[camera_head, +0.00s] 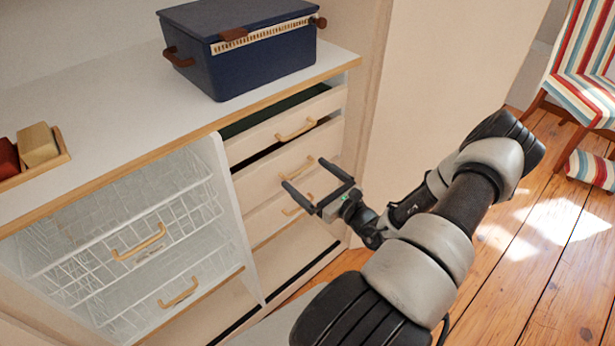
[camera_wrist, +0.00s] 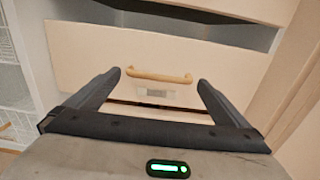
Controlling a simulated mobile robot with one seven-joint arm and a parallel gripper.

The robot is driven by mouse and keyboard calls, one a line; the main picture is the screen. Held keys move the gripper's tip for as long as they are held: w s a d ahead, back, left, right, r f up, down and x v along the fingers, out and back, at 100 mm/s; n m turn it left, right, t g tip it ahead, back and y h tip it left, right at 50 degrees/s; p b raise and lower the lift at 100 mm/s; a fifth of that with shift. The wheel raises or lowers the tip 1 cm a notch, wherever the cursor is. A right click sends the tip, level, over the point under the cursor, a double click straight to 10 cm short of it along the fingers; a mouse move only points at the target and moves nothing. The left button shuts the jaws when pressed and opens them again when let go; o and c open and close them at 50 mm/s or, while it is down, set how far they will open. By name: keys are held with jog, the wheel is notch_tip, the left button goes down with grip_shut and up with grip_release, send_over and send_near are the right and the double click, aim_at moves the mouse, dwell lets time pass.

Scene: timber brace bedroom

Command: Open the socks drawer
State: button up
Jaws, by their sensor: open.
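A column of cream drawers with wooden bar handles stands in the dresser. A drawer front (camera_wrist: 160,55) fills the middle of the wrist view, with a wooden handle (camera_wrist: 158,75) and a small label (camera_wrist: 157,89) too blurred to read, so I cannot tell which drawer holds socks. It appears to be the second drawer (camera_head: 270,175) in the head view. My gripper (camera_head: 305,172) is open and empty in front of the drawers. In the wrist view the handle lies between my fingertips (camera_wrist: 160,80), apparently ahead of them; contact is not visible.
The top drawer (camera_head: 283,120) stands partly open, its dark inside showing. Wire baskets (camera_head: 130,240) fill the left bay. A blue box (camera_head: 255,60) and a wooden tray (camera_head: 62,158) with blocks stand on the dresser top. A striped chair (camera_head: 580,85) is at the right, beyond open wooden floor.

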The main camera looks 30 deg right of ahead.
jog(key=shift+w, duration=0.45)
jog(key=shift+c, duration=0.3)
jog(key=c, duration=1.1)
jog(key=s+d+p, duration=0.1)
jog(key=s+d, duration=0.2)
jog(key=s, duration=2.2)
jog(key=shift+s+d, duration=0.15)
jog(key=shift+d, duration=0.05)
jog(key=o, duration=1.2)
jog(key=shift+c, duration=0.2)
jog(key=s+d+p, duration=0.1)
jog(key=s+d, duration=0.1)
jog(key=s, duration=1.5)
jog(key=shift+d, duration=0.2)
